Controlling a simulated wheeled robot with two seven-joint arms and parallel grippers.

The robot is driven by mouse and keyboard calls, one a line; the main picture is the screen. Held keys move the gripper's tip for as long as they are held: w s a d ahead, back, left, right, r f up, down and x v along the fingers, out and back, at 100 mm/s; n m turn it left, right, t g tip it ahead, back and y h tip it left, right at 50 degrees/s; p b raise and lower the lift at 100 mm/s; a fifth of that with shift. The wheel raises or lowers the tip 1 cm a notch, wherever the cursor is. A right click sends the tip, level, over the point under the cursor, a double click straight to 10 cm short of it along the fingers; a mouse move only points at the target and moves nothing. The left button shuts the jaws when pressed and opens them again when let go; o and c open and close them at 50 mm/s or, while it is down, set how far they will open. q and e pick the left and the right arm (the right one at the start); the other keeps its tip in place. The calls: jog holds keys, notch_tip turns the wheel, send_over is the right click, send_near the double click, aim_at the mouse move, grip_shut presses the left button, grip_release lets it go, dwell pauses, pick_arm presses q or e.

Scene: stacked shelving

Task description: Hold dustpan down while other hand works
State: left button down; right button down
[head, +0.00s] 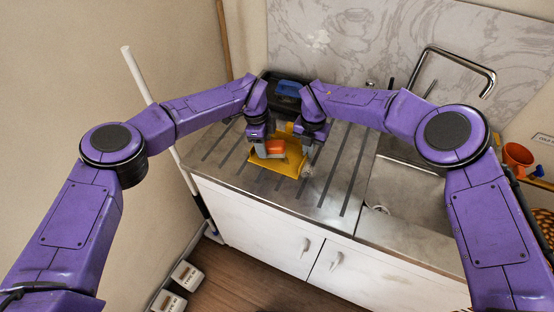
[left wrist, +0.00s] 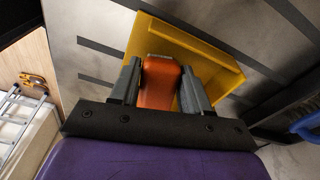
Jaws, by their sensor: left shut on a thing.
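The yellow dustpan (head: 291,165) lies on the ribbed metal drainboard, with an orange handle (head: 275,147) at its left part. My left gripper (head: 262,148) is over it. In the left wrist view, the left gripper's fingers (left wrist: 160,85) are on either side of the orange handle (left wrist: 158,84), shut on it, with the yellow pan (left wrist: 205,62) beyond. My right gripper (head: 303,150) is low at the right side of the dustpan. Its fingertips are small and partly hidden, so I cannot tell whether they are open or touching the pan.
A dark tray (head: 270,78) with a blue item (head: 292,88) stands behind the grippers. The sink (head: 405,190) and curved tap (head: 480,65) are to the right, with an orange pot (head: 517,155) beyond. A white pole (head: 140,75) leans at the left. The drainboard's front right is mostly clear.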

pick_arm(q)
jog(key=shift+w, duration=0.3)
jog(key=shift+s+f, duration=0.15)
jog(key=shift+s, duration=1.35)
jog(key=shift+w, duration=1.5)
jog(key=shift+s+r, duration=0.2)
jog(key=shift+s, duration=1.2)
jog(key=shift+w, duration=1.4)
jog(key=shift+s+f, duration=0.15)
jog(key=shift+s, duration=1.35)
jog(key=shift+w, duration=1.5)
